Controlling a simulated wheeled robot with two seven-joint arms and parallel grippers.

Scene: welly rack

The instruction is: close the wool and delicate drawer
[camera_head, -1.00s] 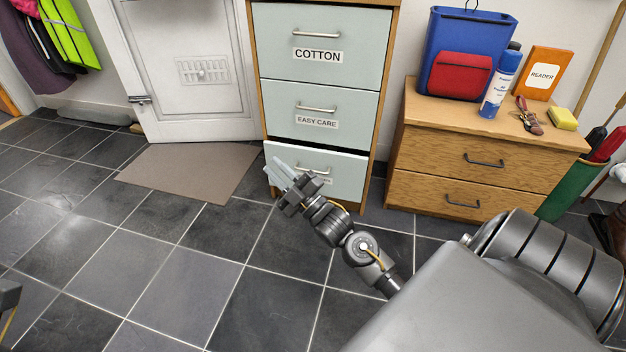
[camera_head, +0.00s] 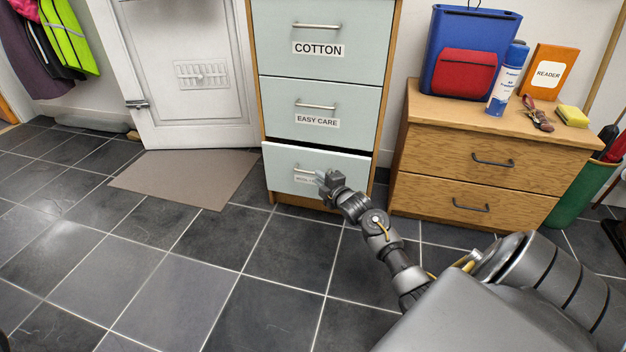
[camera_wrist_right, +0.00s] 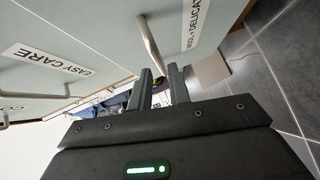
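The wool and delicate drawer (camera_head: 279,177) is the lowest of the pale green drawers in the head view. It stands slightly out, with a dark gap along its top. Its label shows in the wrist view (camera_wrist_right: 195,18); in the head view the label is partly hidden by my gripper. Its bar handle (camera_wrist_right: 149,38) runs down toward my fingertips. My right gripper (camera_head: 323,178) is at the drawer front, by the handle. In the wrist view its two fingers (camera_wrist_right: 160,80) are apart, the handle's near end at the gap; I cannot tell whether they touch it. My left gripper is out of view.
The cotton drawer (camera_head: 318,25) and easy care drawer (camera_head: 345,105) above look shut. A wooden chest (camera_head: 430,155) stands to the right, with a blue bag (camera_head: 447,25) on top. A brown mat (camera_head: 185,175) lies left. The tiled floor in front is clear.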

